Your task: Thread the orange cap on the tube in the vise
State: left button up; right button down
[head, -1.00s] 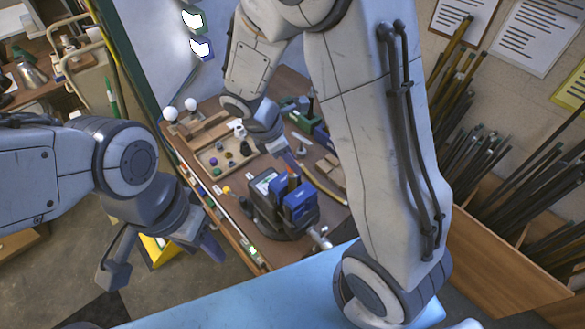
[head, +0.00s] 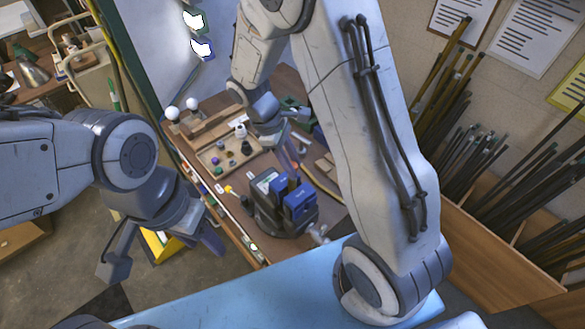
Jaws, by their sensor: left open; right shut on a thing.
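The vise (head: 268,215), dark with blue jaws (head: 299,200), stands on the wooden bench. I cannot make out the tube in it. My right gripper (head: 298,150) is beyond the vise, above and behind its jaws, partly hidden by my own arm. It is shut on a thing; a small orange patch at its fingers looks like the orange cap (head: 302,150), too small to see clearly. My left gripper (head: 162,254) is open and empty, off the bench's left side, with its fingers wide apart.
A wooden tray (head: 213,158) with several small coloured parts lies left of my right gripper. Two white bulbs (head: 182,108) stand at the bench's far left corner. A blue surface (head: 230,295) is in front. Racks of dark rods (head: 480,165) stand at the right.

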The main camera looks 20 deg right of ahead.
jog(key=shift+s+f, duration=0.15)
jog(key=shift+f, duration=0.05)
jog(key=m+p, duration=0.1)
jog(key=m, duration=0.1)
jog(key=shift+r+m+g+y, duration=0.1)
jog(key=shift+m+g+y, duration=0.2)
jog(key=shift+m+g, duration=0.1)
jog(key=m+y+p, duration=0.1)
jog(key=m, duration=0.1)
jog(key=shift+m+g, duration=0.3)
jog(key=shift+m, duration=0.8)
jog(key=shift+m+y+p, duration=0.35)
jog(key=shift+m+y, duration=0.15)
jog(key=shift+m, duration=0.2)
jog(key=m+y, duration=0.1)
jog(key=m, duration=0.2)
jog(key=shift+p, duration=0.4)
jog(key=shift+f+m+y, duration=0.2)
jog(key=shift+m+y, duration=0.4)
jog(key=shift+m, duration=0.6)
